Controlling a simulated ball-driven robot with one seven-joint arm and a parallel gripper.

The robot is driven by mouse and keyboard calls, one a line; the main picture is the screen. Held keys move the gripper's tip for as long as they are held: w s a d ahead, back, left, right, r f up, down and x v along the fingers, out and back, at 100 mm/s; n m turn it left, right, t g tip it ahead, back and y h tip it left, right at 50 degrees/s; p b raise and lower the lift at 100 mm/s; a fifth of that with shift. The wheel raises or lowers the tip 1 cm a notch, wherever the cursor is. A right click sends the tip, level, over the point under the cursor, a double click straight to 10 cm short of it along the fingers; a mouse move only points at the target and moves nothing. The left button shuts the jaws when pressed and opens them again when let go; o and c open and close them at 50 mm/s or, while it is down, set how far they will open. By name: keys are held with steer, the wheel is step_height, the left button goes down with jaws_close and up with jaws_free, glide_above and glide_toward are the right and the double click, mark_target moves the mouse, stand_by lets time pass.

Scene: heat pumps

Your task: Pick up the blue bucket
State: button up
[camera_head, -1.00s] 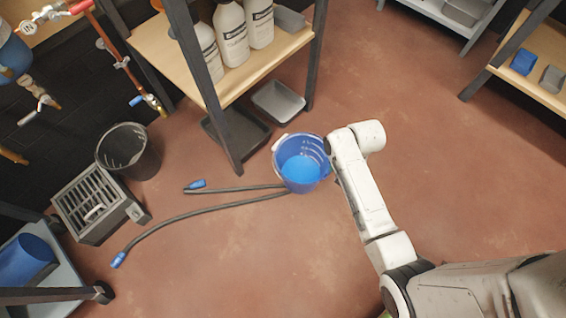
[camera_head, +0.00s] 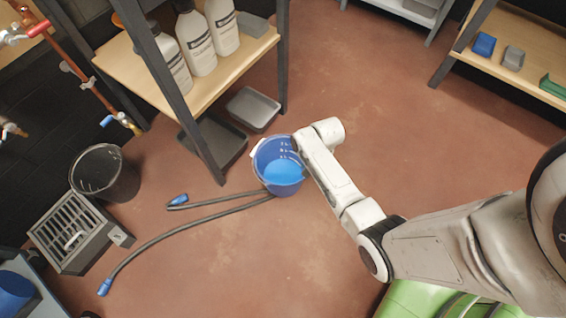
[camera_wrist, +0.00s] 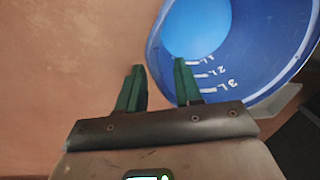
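The blue bucket (camera_head: 272,176) stands upright on the floor in the head view, with a light blue round area inside it. The end of my arm is at its right rim and covers a little of it; my gripper's fingers are hidden there. In the wrist view the bucket (camera_wrist: 260,50) fills the upper right, with white volume marks on its inner wall. My gripper (camera_wrist: 158,72) is open, with two green fingers. The right finger overlaps the bucket's inside and the left one lies outside, so the rim passes between them in the picture. Contact cannot be told.
A dark hose (camera_head: 190,222) with blue ends lies left of the bucket. A shelf (camera_head: 220,87) with white bottles and a grey tray (camera_head: 253,109) stand behind it. A black bucket (camera_head: 118,178) and a grated box (camera_head: 75,238) are at left. The floor in front is clear.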

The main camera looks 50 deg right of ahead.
steer(key=f+b, duration=0.1)
steer(key=f, duration=0.1)
steer(key=f+b, duration=0.1)
steer(key=f, duration=0.1)
steer(key=shift+w+b, duration=0.25)
steer(key=shift+b, duration=0.05)
steer(key=shift+c, duration=0.3)
jaws_close()
stand_by(0.7)
